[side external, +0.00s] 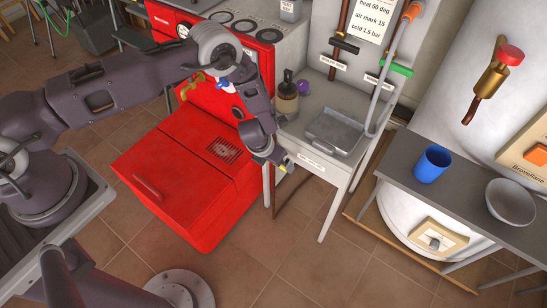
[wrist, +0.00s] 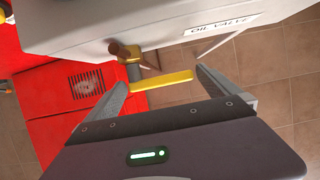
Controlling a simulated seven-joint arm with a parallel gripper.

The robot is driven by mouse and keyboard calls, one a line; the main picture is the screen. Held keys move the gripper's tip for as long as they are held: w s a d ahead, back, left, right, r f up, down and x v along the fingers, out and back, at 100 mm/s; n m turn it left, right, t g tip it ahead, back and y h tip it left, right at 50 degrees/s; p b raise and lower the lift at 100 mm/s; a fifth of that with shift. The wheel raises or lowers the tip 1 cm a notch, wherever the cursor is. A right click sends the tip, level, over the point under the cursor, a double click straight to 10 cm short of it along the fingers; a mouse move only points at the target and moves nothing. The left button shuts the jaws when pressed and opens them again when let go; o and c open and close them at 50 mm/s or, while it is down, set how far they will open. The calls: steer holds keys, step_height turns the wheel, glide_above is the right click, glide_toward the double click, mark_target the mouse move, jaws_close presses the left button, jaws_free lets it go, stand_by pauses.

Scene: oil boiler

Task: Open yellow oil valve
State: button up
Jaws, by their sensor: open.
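The yellow oil valve handle (wrist: 161,81) is a flat yellow bar below the edge of the grey table, under the "OIL VALVE" label (wrist: 221,23). It lies crosswise between the fingers of my open gripper (wrist: 163,72) in the wrist view, its ends close to both fingers. I cannot tell whether they touch. A brown pipe (wrist: 122,50) with a grey fitting shows behind the handle. In the side view my gripper (side external: 276,163) is at the table's front left corner, and a little yellow (side external: 290,166) shows beside its fingertips. The gripper hides most of the valve there.
The red boiler (side external: 185,170) stands directly left of the valve. The grey table (side external: 320,120) carries a metal tray (side external: 333,131) and a brown bottle (side external: 286,98). A blue cup (side external: 433,163) and a bowl (side external: 510,201) stand on another table at the right. Tiled floor lies open below.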

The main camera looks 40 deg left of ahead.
steer(key=c, duration=1.8)
steer(key=shift+a+r+n+h, duration=0.25)
steer(key=shift+a+r+h, duration=0.1)
steer(key=shift+h, duration=0.65)
steer(key=shift+a+r+n+h, duration=0.25)
steer(key=shift+a+r+h, duration=0.1)
steer(key=shift+h, duration=0.65)
steer(key=h, duration=0.2)
steer(key=a+h, duration=0.1)
steer(key=shift+a+r+n+t, duration=0.1)
steer(key=shift+r+n+t, duration=0.2)
steer(key=shift+n, duration=0.1)
steer(key=h, duration=0.1)
steer(key=a+h, duration=0.1)
steer(key=h, duration=0.2)
steer(key=shift+a+n, duration=0.3)
steer(key=shift+n, duration=0.1)
steer(key=shift+a+f+n+t+h, duration=0.1)
steer(key=shift+a+n+t+h, duration=0.15)
steer(key=shift+h, duration=0.45)
steer(key=shift+a+n+t+h, duration=0.15)
steer(key=shift+a+h, duration=0.05)
steer(key=shift+h, duration=0.5)
steer(key=shift+s, duration=0.1)
steer(key=o, duration=1.8)
steer(key=v, duration=0.7)
